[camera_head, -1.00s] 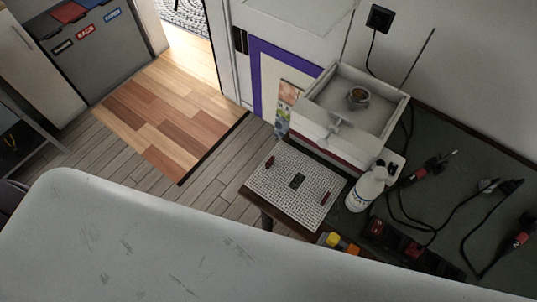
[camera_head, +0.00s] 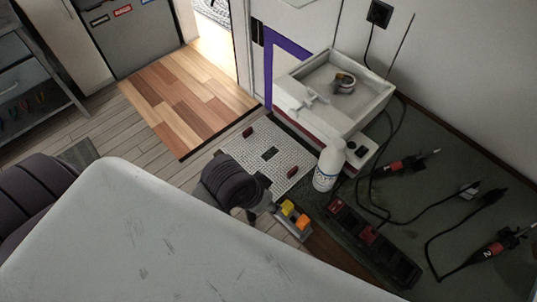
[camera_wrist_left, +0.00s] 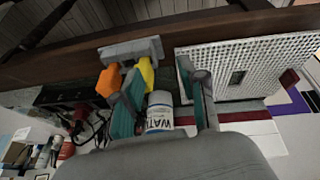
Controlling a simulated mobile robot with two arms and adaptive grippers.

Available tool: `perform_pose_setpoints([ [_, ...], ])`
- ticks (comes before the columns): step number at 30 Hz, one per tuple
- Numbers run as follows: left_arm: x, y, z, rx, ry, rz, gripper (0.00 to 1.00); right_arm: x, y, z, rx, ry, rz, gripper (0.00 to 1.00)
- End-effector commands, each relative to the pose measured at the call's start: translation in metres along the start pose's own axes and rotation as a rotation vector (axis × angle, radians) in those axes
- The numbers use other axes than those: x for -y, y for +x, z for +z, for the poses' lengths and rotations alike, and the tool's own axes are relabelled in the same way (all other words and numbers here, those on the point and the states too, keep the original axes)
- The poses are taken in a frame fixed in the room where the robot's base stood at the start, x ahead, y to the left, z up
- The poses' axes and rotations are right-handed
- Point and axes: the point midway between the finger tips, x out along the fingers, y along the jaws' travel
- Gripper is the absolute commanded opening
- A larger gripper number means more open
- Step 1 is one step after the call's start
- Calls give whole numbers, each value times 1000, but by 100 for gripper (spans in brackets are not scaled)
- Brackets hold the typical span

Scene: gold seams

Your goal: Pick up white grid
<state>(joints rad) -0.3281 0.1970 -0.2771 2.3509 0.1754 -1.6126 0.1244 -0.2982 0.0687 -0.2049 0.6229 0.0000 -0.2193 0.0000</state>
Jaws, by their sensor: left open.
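The white grid (camera_head: 290,146) lies flat at the near left end of the dark bench. It is a perforated plate with two red handles (camera_head: 293,172) and a dark rectangle in its middle. My left gripper (camera_head: 262,202) is at the grid's near edge, and my dark wrist hides the near left corner. In the left wrist view, the gripper (camera_wrist_left: 163,97) is open with nothing between its teal-padded fingers. One finger overlaps the edge of the grid (camera_wrist_left: 285,50) in that view; contact cannot be told. My right gripper is not in view.
Yellow and orange parts on a grey holder (camera_head: 305,222) sit close beside the gripper. A white bottle (camera_head: 327,168) and a box-like unit (camera_head: 372,108) stand behind the grid. Cables and a red-switched power strip (camera_head: 368,238) lie to the right. Floor is open to the left.

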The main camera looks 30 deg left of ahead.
Motion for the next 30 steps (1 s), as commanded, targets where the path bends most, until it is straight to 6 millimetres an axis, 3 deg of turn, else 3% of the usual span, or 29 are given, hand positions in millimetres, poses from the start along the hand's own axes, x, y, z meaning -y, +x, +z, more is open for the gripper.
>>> perform_pose_setpoints([
  [14,-48,5,-82,84,152,126,42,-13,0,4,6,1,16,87],
  [17,-42,3,-103,162,178,94,42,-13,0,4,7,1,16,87],
  [21,-18,-5,-126,263,161,10,42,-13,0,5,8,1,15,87],
  [30,19,-20,-147,360,87,-101,42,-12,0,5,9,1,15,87],
])
